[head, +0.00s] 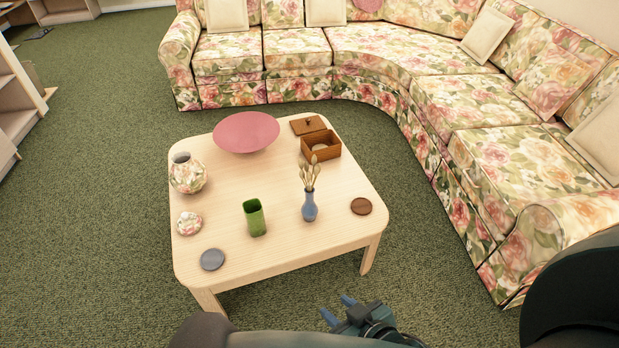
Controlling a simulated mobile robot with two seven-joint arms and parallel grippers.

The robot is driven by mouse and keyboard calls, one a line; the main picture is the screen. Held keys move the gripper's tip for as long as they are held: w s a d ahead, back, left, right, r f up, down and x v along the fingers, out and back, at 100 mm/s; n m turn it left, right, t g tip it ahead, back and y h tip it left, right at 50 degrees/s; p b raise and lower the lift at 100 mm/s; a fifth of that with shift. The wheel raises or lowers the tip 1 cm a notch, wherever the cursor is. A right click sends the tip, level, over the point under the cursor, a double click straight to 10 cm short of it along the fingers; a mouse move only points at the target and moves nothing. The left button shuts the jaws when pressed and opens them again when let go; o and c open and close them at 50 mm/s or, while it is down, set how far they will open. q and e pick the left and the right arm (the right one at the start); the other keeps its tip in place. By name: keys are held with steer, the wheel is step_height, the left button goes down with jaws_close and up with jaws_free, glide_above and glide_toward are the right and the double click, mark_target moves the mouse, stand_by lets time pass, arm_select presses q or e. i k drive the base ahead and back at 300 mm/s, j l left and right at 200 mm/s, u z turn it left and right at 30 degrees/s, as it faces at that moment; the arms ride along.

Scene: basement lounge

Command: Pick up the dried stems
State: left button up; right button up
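The dried stems (310,172), pale and thin with bud-like tips, stand upright in a small blue vase (309,207). The vase is on the light wood coffee table (235,262), near its front right part. My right gripper (337,307) is at the bottom of the head view, in front of the table and apart from it. Its two blue fingers are spread with nothing between them. My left gripper is not in view.
Around the vase are a green cup (254,218), a brown coaster (361,206) and an open wooden box (321,147). A pink bowl (246,131), floral vase (187,174) and grey coaster (212,259) are farther left. A floral sofa (430,60) wraps behind and right.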

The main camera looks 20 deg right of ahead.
mark_target(310, 189)
steer(key=i+l+z, duration=0.15)
steer(key=i+l, duration=0.45)
steer(key=i+l+z, duration=0.2)
steer(key=i+l, duration=0.3)
steer(key=i, duration=0.15)
